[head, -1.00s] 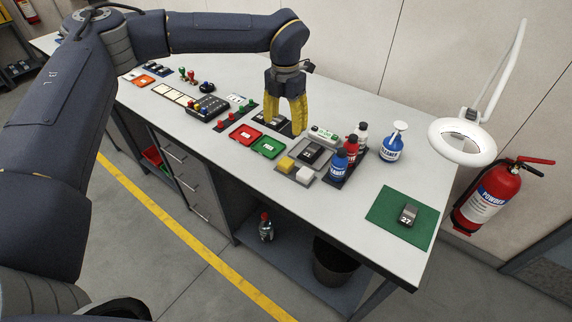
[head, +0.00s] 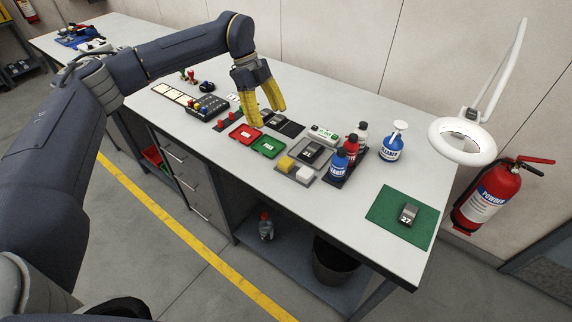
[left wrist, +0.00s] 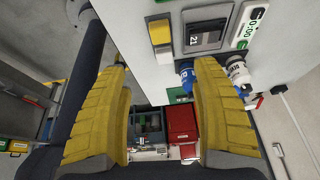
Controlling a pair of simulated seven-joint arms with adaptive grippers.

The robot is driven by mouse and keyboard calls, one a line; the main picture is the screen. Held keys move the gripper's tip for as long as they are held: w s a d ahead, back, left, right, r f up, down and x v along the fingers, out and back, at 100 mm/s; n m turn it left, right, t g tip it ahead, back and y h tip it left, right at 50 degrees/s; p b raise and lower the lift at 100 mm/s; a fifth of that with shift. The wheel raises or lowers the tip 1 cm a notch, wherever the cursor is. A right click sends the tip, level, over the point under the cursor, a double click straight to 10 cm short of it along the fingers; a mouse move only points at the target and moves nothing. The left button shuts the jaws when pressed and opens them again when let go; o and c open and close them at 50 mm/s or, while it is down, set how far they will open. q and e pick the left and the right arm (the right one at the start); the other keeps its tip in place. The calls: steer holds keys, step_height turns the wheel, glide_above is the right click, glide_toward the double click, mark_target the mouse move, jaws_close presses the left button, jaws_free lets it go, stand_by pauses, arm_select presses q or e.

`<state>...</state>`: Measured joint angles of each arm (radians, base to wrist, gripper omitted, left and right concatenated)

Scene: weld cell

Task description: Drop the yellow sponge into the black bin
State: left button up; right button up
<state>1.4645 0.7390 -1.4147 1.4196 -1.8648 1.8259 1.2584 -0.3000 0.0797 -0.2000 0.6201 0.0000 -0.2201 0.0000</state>
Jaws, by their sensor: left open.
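The yellow sponge (head: 286,163) lies on a grey tray at the bench's front edge, left of a white block (head: 304,174). It also shows at the top of the left wrist view (left wrist: 160,32). The black bin (head: 333,264) stands under the bench on a low shelf, its upper rim partly shaded by the bench top. My left gripper (head: 268,114), with yellow fingers, is open and empty above the bench, behind and left of the sponge. In the left wrist view its fingers are spread wide with nothing between them. My right gripper does not show.
Red (head: 244,133) and green (head: 268,146) trays lie left of the sponge. Bottles, including a blue one (head: 339,166), stand to its right. A green mat (head: 385,212) holds a small device. A bottle (head: 266,228) stands under the bench. The bench front between sponge and mat is clear.

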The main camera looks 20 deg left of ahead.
arm_select(q)
steer(key=n, duration=0.1)
glide_toward(286, 161)
steer(key=x, duration=0.5)
steer(key=shift+s, duration=0.15)
steer(key=shift+x, duration=2.65)
steer(key=c, duration=1)
step_height(286, 161, up, 20)
